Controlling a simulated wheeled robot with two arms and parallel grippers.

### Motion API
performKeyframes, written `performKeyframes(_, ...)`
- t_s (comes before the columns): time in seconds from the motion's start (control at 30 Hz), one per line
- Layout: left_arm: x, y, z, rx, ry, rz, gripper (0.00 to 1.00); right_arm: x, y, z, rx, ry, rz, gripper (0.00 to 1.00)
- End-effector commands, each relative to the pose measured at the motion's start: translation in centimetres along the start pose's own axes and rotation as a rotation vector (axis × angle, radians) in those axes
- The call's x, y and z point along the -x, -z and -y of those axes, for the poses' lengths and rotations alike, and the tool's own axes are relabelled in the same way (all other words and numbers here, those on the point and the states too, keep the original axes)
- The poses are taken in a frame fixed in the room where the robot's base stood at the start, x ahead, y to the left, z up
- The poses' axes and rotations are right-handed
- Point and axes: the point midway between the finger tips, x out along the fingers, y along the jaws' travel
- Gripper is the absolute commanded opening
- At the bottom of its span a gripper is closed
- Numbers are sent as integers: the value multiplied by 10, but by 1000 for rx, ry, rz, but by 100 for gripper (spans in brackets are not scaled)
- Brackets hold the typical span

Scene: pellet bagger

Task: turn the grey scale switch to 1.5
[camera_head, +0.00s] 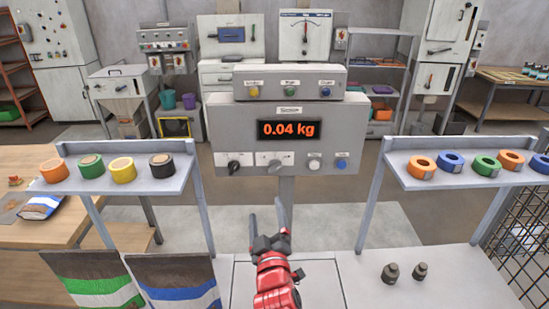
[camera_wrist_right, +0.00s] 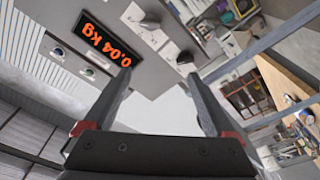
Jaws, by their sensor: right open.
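The grey scale switch (camera_head: 274,164) is on the front of the grey scale panel (camera_head: 240,124), below the lit display (camera_head: 289,130) reading 0.04 kg. Its scale marks are too small to read. A black knob (camera_head: 234,166) is left of it. My right gripper (camera_head: 266,213) is open and empty, in front of and below the panel, apart from the switch. In the right wrist view its two fingers (camera_wrist_right: 160,80) are spread with nothing between them, and the tilted display (camera_wrist_right: 104,39) shows beyond. My left gripper is out of view.
A white button (camera_head: 314,166) and a blue button (camera_head: 341,164) sit right of the switch. Shelves with tape rolls flank the panel: left shelf (camera_head: 120,183), right shelf (camera_head: 460,178). Two dark weights (camera_head: 390,273) stand on the lower right surface. Space between gripper and panel looks clear.

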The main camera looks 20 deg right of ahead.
Motion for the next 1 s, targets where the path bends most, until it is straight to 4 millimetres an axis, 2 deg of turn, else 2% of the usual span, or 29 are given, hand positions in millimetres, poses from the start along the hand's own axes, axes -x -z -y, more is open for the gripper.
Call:
performKeyframes(0.03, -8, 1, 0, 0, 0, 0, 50, 1, 3, -12, 0, -8, 40, 90)
performKeyframes(0.1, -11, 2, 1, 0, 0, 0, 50, 2, -3, -19, 0, -12, 92, 90)
performKeyframes(0.23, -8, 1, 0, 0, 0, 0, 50, 2, -11, -24, -1, -18, 136, 90)
performKeyframes(0.37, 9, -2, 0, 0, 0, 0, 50, -5, -16, -21, -3, -20, 137, 90)
performKeyframes(0.57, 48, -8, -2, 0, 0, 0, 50, -26, -22, -21, 3, -25, 136, 90)
performKeyframes(0.6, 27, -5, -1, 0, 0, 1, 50, -37, -14, -29, 2, -20, 142, 90)
performKeyframes(0.63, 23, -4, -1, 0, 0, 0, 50, -43, -14, -30, 1, -19, 144, 90)
performKeyframes(1.0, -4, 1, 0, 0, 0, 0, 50, -114, -25, -29, -1, -16, 143, 90)
